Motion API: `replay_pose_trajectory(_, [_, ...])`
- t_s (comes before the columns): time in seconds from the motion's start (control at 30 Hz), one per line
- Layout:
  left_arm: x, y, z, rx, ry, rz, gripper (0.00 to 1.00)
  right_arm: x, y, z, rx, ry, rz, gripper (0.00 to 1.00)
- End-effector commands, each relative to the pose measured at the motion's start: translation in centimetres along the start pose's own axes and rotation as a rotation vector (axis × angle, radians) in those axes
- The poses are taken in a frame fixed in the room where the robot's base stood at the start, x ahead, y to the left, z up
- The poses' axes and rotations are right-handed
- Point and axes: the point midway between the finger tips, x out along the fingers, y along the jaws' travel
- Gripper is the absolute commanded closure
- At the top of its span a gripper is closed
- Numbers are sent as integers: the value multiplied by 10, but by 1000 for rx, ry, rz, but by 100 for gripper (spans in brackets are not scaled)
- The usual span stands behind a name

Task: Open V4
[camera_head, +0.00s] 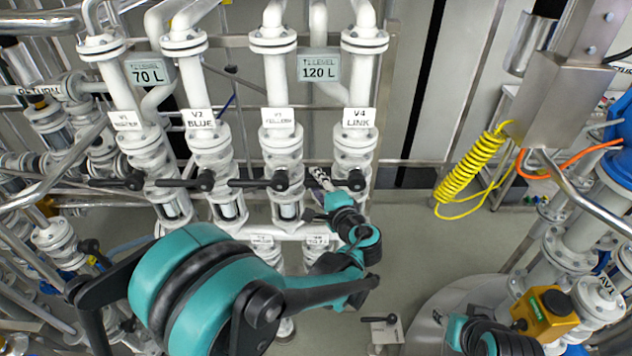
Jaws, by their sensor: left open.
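Valve V4 (354,144) is on the rightmost of several white vertical pipes, under a label (358,118) reading "V4 LINK". Its black lever (354,181) points left, across the pipe, like the levers of the neighbouring valves. My left gripper (321,179) is open, with its metallic fingertips at the outer part of this lever. The fingers hide part of the lever, and I cannot tell whether they touch it. Part of my right arm (490,338) shows at the bottom right; the state of its gripper is unclear.
Valves V1 (152,158), V2 (212,155) and V3 (281,155) stand in a row to the left. Level displays read 70 L (148,73) and 120 L (319,67). A yellow coiled hose (468,170) hangs at the right. Open floor lies right of V4.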

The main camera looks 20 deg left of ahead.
Motion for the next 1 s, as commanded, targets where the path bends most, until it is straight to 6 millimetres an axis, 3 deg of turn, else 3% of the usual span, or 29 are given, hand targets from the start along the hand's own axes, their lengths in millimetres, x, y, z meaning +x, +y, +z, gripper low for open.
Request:
replay_pose_trajectory(0.33, [5,0,1,0,0,0,62,0,0,0,0,0,0,60])
replay_pose_trajectory(0.47, [5,0,1,0,0,0,97,0,0,0,0,0,0,60])
replay_pose_trajectory(0.5, [5,0,1,0,0,0,100,0,0,0,0,0,0,60])
replay_pose_trajectory(1.0, [7,10,0,-76,17,33,100,6,0,4,0,0,0,60])
